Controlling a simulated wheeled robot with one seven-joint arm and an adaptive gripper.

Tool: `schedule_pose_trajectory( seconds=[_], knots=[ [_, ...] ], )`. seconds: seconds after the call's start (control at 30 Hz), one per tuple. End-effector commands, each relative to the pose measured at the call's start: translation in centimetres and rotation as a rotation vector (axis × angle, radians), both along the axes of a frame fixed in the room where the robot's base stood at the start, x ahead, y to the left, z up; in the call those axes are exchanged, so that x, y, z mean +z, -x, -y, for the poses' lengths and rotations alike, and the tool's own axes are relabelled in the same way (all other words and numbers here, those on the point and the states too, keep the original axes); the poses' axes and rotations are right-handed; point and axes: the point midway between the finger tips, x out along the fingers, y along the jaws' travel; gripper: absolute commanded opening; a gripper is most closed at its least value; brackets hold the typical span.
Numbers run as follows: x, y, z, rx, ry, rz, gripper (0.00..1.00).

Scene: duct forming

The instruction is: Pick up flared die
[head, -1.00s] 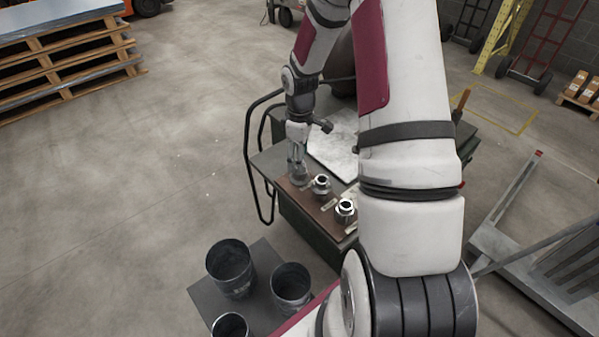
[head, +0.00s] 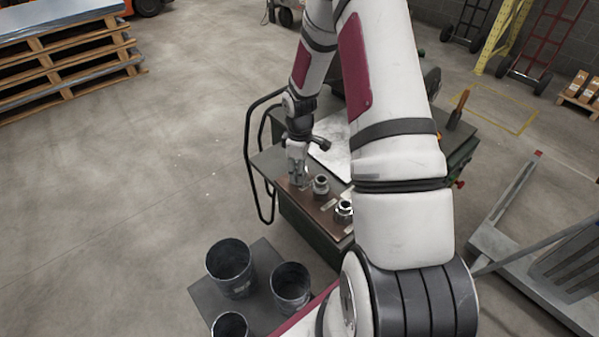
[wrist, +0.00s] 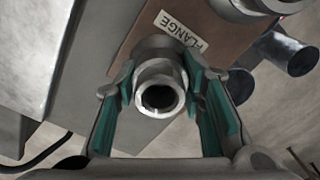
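A metal die (wrist: 160,88), a stepped ring with a round hole, stands between the fingers of my gripper (wrist: 160,75) in the wrist view. The green-padded fingers are spread on either side of it; any contact is hard to see. In the head view my gripper (head: 298,183) is low over the left end of the brown board (head: 327,217) and hides the die there.
Two more metal dies, a nearer one (head: 343,211) and a middle one (head: 320,185), stand to the right on the same bench. Dark cylindrical cans (head: 230,268) stand on a grey stand in front. Open floor lies left.

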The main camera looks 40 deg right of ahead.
Motion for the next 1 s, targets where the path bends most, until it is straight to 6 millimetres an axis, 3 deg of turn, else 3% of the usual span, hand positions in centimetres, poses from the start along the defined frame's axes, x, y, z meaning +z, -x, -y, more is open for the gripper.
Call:
schedule_pose_trajectory(
  seconds=[0.1, 0.43, 0.8, 1.0],
  knots=[
    [0.0, 0.0, 0.0, 0.000, 0.000, 0.000, 0.00],
    [0.7, -0.1, 0.0, 0.000, 0.000, 0.003, 0.00],
    [7.0, -0.1, 0.1, -0.001, 0.003, 0.005, 0.00],
    [9.4, 0.0, 0.1, -0.004, 0.001, 0.002, 0.00]
  ],
)
